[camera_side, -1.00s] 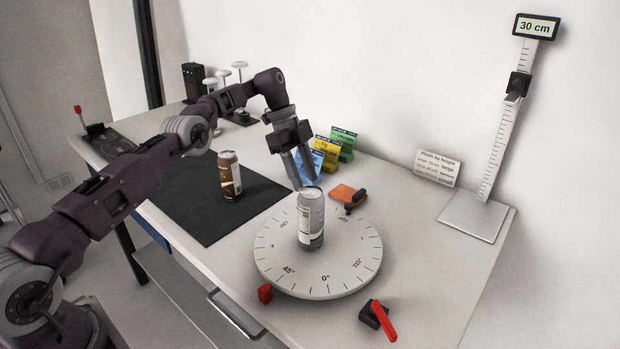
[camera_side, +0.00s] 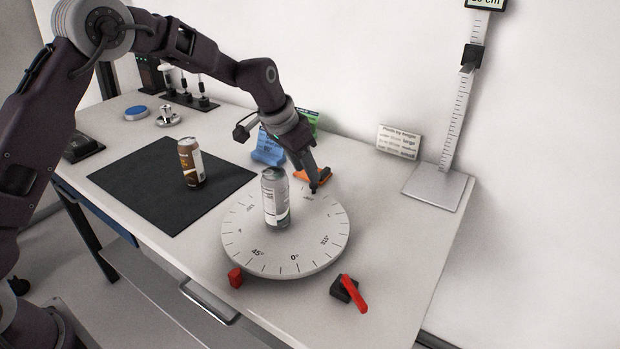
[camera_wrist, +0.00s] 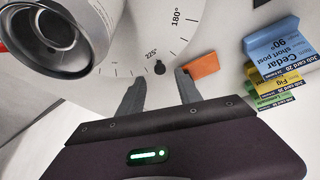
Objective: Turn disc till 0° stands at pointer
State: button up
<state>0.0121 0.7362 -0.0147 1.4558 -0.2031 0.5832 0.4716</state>
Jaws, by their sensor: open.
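The pale turntable disc (camera_side: 320,255) carries degree marks and a silver can (camera_side: 276,198) standing upright near its middle. The 0° mark (camera_side: 294,257) is at the front, right of the 45° mark. My gripper (camera_side: 315,186) is low at the disc's far rim. In the wrist view my gripper (camera_wrist: 160,77) is open, its fingers on either side of a small black peg (camera_wrist: 158,67) near 225°; contact cannot be told. The can (camera_wrist: 55,35) also shows there.
A red-handled lever (camera_side: 354,292) stands front right of the disc. An orange item (camera_wrist: 203,65) lies close beside one finger. Job cards (camera_wrist: 275,50) stand behind. A brown can (camera_side: 190,163) stands on the black mat (camera_side: 140,185). A height gauge (camera_side: 435,185) is at right.

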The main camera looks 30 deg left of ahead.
aim_at(311, 186)
jog(key=x, duration=0.4)
jog(key=shift+f, duration=0.2)
grip_shut()
dwell(1.2)
